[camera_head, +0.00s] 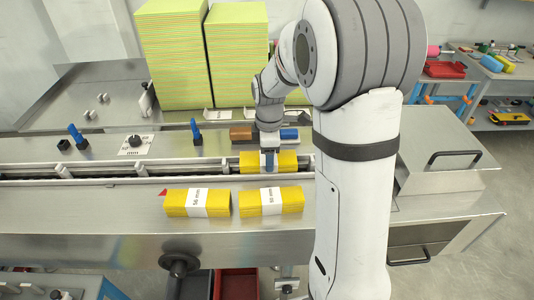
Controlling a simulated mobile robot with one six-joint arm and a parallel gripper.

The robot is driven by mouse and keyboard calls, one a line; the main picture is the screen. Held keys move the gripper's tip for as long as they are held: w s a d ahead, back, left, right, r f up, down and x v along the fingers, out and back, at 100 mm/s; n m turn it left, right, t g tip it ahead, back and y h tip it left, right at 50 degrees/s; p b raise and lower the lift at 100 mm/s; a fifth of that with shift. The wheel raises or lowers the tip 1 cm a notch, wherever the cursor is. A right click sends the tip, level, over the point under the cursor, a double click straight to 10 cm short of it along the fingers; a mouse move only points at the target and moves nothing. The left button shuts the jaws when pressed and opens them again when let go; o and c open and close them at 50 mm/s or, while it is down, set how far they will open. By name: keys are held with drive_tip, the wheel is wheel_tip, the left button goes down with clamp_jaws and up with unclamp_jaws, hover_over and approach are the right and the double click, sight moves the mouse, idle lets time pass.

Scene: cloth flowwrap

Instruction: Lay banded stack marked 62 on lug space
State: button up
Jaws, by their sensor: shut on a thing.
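A yellow banded stack (287,160) lies at the conveyor channel, with my gripper (269,160) shut on its middle from above. The gripper and its blue finger cover most of this stack's band, so its mark cannot be read. Two more yellow stacks with white printed bands lie on the steel ledge in front, a left one (177,205) and a right one (292,200); their print is too small to read surely. The conveyor channel (110,171) with its dark rails runs left to right behind them. I cannot tell whether the held stack rests on the channel floor.
Tall yellow-green stacks (172,55) stand behind the conveyor. Brown (240,133) and blue (290,134) blocks sit close behind the gripper. Blue-handled clamps (196,132) and a dial (135,141) are on the rear deck. My arm hides the channel's right part.

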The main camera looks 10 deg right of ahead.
drive_tip(key=shift+f, duration=0.2)
drive_tip(key=o, duration=1)
drive_tip(key=shift+r, duration=0.1)
drive_tip(key=shift+o, duration=0.2)
wheel_tip(320, 180, up, 12)
drive_tip(key=s+f+m+t, duration=0.2)
drive_tip(key=s+m+t, duration=0.1)
drive_tip(key=s+m, duration=1.2)
drive_tip(key=shift+s+f+m+b, duration=0.2)
drive_tip(key=shift+s+m+b, duration=0.2)
drive_tip(key=shift+s, duration=2.55)
